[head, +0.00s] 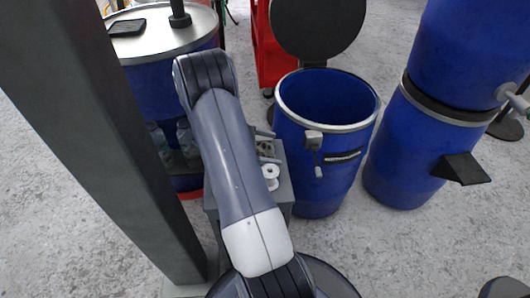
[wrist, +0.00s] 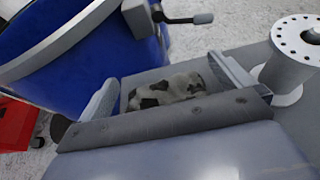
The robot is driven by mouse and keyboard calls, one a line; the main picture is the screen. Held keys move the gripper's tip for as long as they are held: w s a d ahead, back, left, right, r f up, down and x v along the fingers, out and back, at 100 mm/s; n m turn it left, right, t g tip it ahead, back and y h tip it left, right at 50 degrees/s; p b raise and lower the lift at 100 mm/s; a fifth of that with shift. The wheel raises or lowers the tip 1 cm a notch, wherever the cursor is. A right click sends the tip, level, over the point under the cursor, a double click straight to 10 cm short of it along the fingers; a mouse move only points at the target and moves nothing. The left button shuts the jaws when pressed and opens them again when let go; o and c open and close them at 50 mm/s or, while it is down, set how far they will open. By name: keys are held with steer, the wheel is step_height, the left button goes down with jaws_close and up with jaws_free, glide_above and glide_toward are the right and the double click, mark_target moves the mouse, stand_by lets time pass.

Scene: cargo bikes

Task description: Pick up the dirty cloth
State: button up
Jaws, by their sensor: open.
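The dirty cloth (wrist: 166,90) is a crumpled whitish cloth with dark patches. In the wrist view it lies on a grey surface between the two fingers of my gripper (wrist: 168,82). The gripper is open, with one finger on each side of the cloth; I cannot tell whether they touch it. The near edge of the cloth is partly hidden by the gripper body. In the head view the cloth (head: 266,149) is a small spotted patch beside my arm, on the grey cart top, with the gripper mostly hidden behind the arm.
White spools (head: 270,173) stand on the cart (head: 281,202) close to the cloth. A blue drum (head: 318,185) with its dark lid raised stands right beside the cart. More blue drums (head: 398,165) stand further right. Bottles (head: 187,143) show left of my arm.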

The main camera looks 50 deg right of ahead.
steer(key=shift+c, duration=0.2)
steer(key=c, duration=0.7)
